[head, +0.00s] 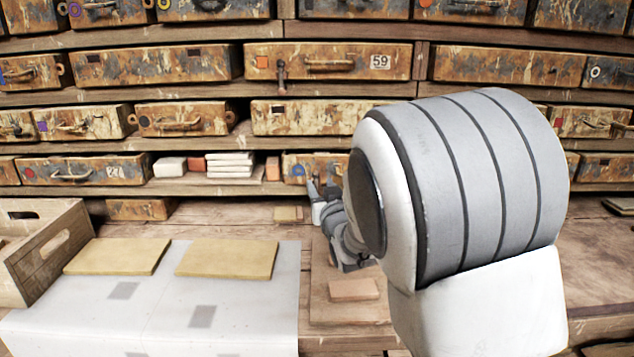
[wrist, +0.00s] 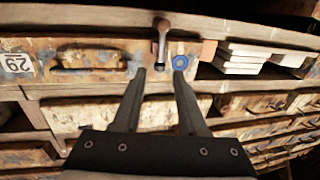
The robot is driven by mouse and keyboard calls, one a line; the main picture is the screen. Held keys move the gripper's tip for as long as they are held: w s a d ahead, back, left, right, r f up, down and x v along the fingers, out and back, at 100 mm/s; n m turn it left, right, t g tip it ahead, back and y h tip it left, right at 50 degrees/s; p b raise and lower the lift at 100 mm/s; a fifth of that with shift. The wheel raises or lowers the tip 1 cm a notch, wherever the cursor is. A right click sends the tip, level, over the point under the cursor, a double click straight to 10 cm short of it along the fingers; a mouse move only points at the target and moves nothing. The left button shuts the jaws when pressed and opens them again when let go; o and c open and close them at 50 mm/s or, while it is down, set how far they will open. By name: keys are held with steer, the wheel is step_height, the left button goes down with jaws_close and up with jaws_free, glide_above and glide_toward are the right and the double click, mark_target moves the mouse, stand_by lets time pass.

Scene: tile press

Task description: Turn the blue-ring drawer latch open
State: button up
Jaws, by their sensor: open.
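The blue-ring drawer (head: 318,162) sits in a low shelf row in the head view, partly hidden by my arm. In the wrist view, which is upside down, its worn front (wrist: 112,58) fills the upper left. The blue ring (wrist: 181,62) shows at its right end there. The metal latch (wrist: 162,42) stands upright in the picture beside the ring, across the drawer's edge. My gripper (wrist: 159,74) is open, its fingertips on either side of the latch's near end. I cannot tell whether they touch it. In the head view my gripper (head: 318,192) is small and partly hidden.
White blocks (head: 229,164) lie in the open bay left of the drawer. Above, a drawer marked 59 (head: 335,62) has a similar latch. On the bench are a wooden crate (head: 55,250), two tan tiles (head: 228,258) on a pale surface, and a pinkish tile (head: 353,290).

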mark_target(316, 177)
steer(key=shift+w+a, duration=0.2)
steer(key=shift+w, duration=0.75)
steer(key=shift+w+a, duration=0.2)
steer(key=shift+w, duration=0.7)
jaws_close()
